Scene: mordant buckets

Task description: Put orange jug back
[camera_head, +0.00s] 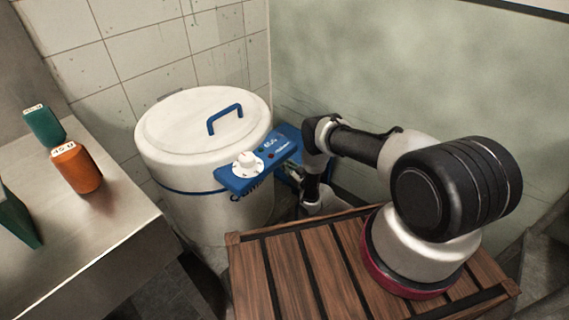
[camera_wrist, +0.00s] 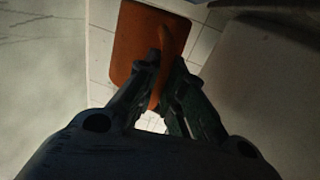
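In the wrist view, an orange jug (camera_wrist: 140,38) lies beyond my gripper (camera_wrist: 163,68). Its raised handle runs between the two dark fingers, which close in on it from both sides with little gap. In the head view my arm reaches down behind the blue control panel (camera_head: 258,160) of a white vat (camera_head: 190,130), and the gripper and this jug are hidden there. Another orange container (camera_head: 77,168), with a white label on its cap, stands on the metal counter (camera_head: 112,222) at the left.
A green container (camera_head: 44,127) stands behind the orange one on the counter, and a dark green one (camera_head: 17,222) is at the left edge. A wooden slatted top (camera_head: 290,275) lies under my arm. The counter's front right part is bare. Tiled and green walls close off the back.

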